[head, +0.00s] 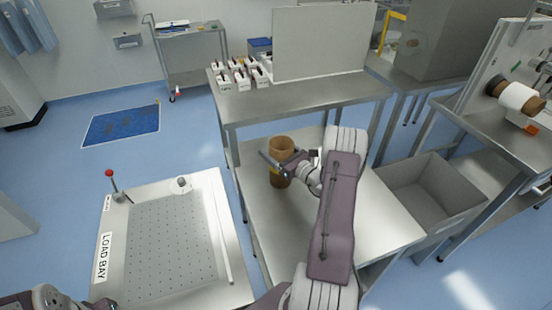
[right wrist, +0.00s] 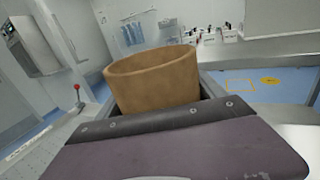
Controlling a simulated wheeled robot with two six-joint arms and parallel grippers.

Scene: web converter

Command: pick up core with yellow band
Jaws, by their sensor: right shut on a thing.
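The core is a hollow brown cardboard tube (head: 281,144), upright at the left part of the lower steel shelf. A darker, yellowish part shows on it below my gripper; the band itself is too small to make out clearly. My right gripper (head: 277,164) is shut on the core's side, below its open rim. In the right wrist view the core's upper part (right wrist: 155,80) rises between the fingers, behind my wrist. I cannot tell whether its base touches the shelf. My left gripper is not in view; only part of that arm shows at the bottom left.
The upper bench (head: 300,104) with a white panel (head: 320,42) and several small labelled boxes stands behind. A grey bin (head: 432,190) is to the right. The perforated load bay plate (head: 172,240), with a red-knobbed lever (head: 110,174), lies at the left.

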